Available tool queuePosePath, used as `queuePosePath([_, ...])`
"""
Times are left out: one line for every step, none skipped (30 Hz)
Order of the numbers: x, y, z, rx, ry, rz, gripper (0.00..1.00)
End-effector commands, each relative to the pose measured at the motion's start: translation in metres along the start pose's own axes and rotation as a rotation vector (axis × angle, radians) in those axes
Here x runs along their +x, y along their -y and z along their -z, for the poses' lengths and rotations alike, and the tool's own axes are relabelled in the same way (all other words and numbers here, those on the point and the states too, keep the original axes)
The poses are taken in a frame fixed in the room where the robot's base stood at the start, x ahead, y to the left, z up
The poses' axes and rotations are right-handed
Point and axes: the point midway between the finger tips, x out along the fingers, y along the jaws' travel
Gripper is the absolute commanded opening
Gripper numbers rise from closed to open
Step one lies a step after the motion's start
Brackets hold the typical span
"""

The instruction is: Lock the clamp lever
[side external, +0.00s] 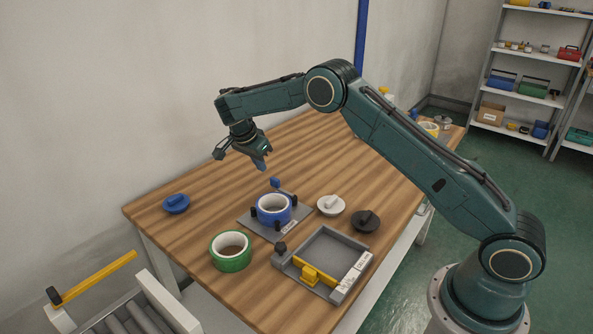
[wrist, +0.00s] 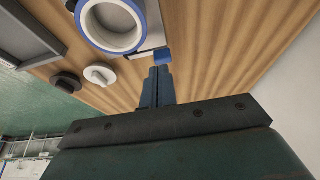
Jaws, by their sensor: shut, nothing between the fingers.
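The clamp lever appears as a small blue-tipped handle (side external: 275,182) at the back edge of a grey fixture plate (side external: 248,224). Its blue tip also shows in the wrist view (wrist: 163,56), just ahead of my fingertips. A blue tape roll with a white core (side external: 273,209) sits on the plate between dark posts, and it shows at the top of the wrist view (wrist: 110,24). My gripper (side external: 262,166) is shut and empty, pointing down above the table, behind and a little left of the lever. I cannot tell whether the fingertips touch the lever.
A green tape roll (side external: 231,251), a blue knobbed disc (side external: 176,204), a white one (side external: 330,205) and a black one (side external: 365,221) lie around the plate. A grey tray with a yellow bar (side external: 316,274) stands at front right.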

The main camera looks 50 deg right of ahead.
Motion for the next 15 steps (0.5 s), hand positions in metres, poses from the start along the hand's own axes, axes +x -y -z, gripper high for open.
queuePosePath([0.007, -0.001, 0.000, 0.001, 0.001, -0.003, 0.00])
queuePosePath([0.012, -0.001, 0.001, 0.001, 0.000, -0.002, 0.00])
queuePosePath([0.017, -0.001, 0.001, 0.000, 0.000, -0.003, 0.00])
queuePosePath([0.021, -0.001, 0.000, 0.000, 0.000, -0.004, 0.00])
queuePosePath([0.025, -0.001, 0.000, 0.000, 0.000, -0.003, 0.00])
queuePosePath([0.031, -0.001, 0.000, 0.001, 0.000, -0.003, 0.00])
queuePosePath([0.035, -0.001, 0.000, 0.000, 0.000, -0.003, 0.00])
queuePosePath([0.040, -0.001, 0.000, -0.001, 0.001, -0.003, 0.00])
queuePosePath([0.045, -0.001, 0.000, 0.000, 0.000, -0.003, 0.00])
queuePosePath([0.049, -0.001, 0.001, 0.001, 0.000, -0.002, 0.00])
queuePosePath([0.053, -0.001, 0.001, 0.001, 0.000, -0.002, 0.00])
queuePosePath([0.058, -0.001, 0.000, 0.001, 0.001, -0.002, 0.00])
queuePosePath([0.061, -0.001, 0.000, 0.000, 0.001, -0.002, 0.00])
queuePosePath([0.064, 0.000, 0.000, 0.000, 0.000, -0.001, 0.00])
queuePosePath([0.068, 0.000, 0.000, 0.000, 0.000, -0.001, 0.00])
